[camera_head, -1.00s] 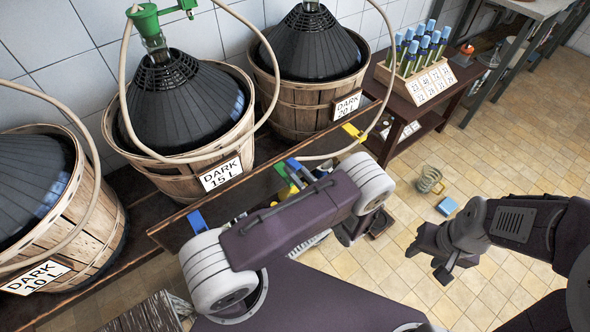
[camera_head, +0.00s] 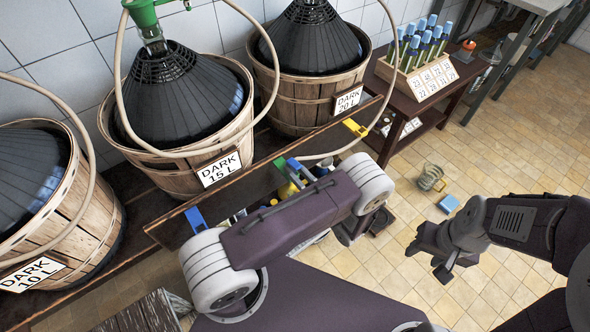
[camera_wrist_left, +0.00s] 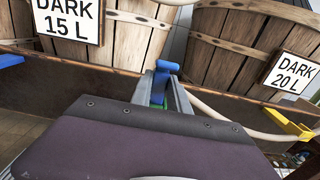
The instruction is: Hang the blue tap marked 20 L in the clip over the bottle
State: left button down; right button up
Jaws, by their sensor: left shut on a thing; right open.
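My left gripper (camera_wrist_left: 166,92) is shut on a blue tap (camera_wrist_left: 167,68); no mark on it is readable. In the head view the blue tap (camera_head: 293,164) shows just beyond my left arm, in front of the plank. A beige hose (camera_wrist_left: 225,115) runs down towards it from the right. On the plank are a blue clip (camera_head: 196,219) at left, a green one (camera_head: 281,163) near the tap, and a yellow clip (camera_head: 355,127) at right, by the DARK 20 L basket. My left arm hides most of what stands below. My right gripper (camera_head: 436,256) is open and empty at right.
Baskets labelled DARK 10 L (camera_head: 75,220), DARK 15 L (camera_head: 180,175) and DARK 20 L (camera_head: 300,105) stand behind the plank (camera_head: 240,195). A rack of blue-capped tubes (camera_head: 430,80) stands on a dark table at back right. The tiled floor at right is mostly free.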

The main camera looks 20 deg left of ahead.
pick_arm(q)
jog(key=shift+f, duration=0.4)
jog(key=c, duration=1.2)
grip_release()
jog(key=shift+o, duration=0.2)
jog(key=v, duration=0.9)
